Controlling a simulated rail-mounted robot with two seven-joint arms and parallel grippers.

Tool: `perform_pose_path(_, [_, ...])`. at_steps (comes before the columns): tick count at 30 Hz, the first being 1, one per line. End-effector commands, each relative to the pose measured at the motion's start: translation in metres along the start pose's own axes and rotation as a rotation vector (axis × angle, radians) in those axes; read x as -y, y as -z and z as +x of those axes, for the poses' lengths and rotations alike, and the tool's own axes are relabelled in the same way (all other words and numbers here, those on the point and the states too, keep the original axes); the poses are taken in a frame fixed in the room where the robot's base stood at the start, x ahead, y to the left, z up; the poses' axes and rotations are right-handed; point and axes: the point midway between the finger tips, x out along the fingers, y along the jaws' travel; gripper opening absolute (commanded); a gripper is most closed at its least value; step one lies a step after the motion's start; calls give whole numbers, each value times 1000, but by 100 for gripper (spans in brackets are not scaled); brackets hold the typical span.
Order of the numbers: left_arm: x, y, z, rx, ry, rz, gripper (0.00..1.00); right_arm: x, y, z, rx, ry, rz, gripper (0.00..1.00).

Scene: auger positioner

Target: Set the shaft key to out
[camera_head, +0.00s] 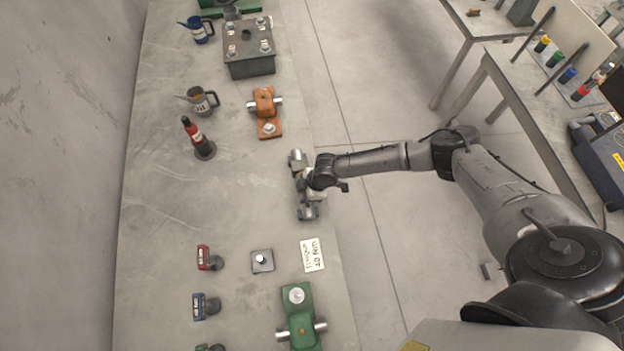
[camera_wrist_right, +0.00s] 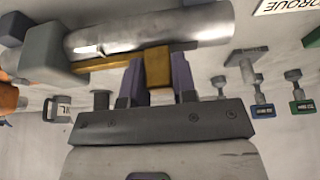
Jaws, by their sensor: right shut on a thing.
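The grey positioner with a metal shaft (camera_head: 297,160) stands near the table's right edge in the head view. In the wrist view the shaft (camera_wrist_right: 150,35) is a shiny cylinder beside a grey block (camera_wrist_right: 48,55). A yellow-brown key (camera_wrist_right: 157,68) sits along the shaft's underside, with a tab between my fingers. My right gripper (camera_wrist_right: 158,80) is shut on this tab. In the head view my right gripper (camera_head: 312,186) covers the middle of the positioner, so the key is hidden there. My left gripper is in neither view.
An orange device (camera_head: 266,112) and a dark green block (camera_head: 249,66) stand farther up the table. A green device (camera_head: 301,318), a white label card (camera_head: 312,255) and a small square plate (camera_head: 262,262) lie below. The table's middle left is clear.

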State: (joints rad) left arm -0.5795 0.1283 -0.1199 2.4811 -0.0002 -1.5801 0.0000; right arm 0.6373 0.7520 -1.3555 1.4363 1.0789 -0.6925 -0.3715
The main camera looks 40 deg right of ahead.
Motion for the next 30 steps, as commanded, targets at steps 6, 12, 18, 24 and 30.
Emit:
perform_pose_path(6, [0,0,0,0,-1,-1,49,4,4,0,-4,9,-1,0])
perform_pose_path(12, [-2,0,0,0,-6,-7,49,4,4,0,-4,9,-1,40])
perform_pose_path(18, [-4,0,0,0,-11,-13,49,3,3,0,-3,7,-1,51])
perform_pose_path(24, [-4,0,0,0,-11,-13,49,2,2,-2,-3,5,0,51])
perform_pose_path(30, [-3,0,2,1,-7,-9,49,2,1,-24,-3,4,-2,51])
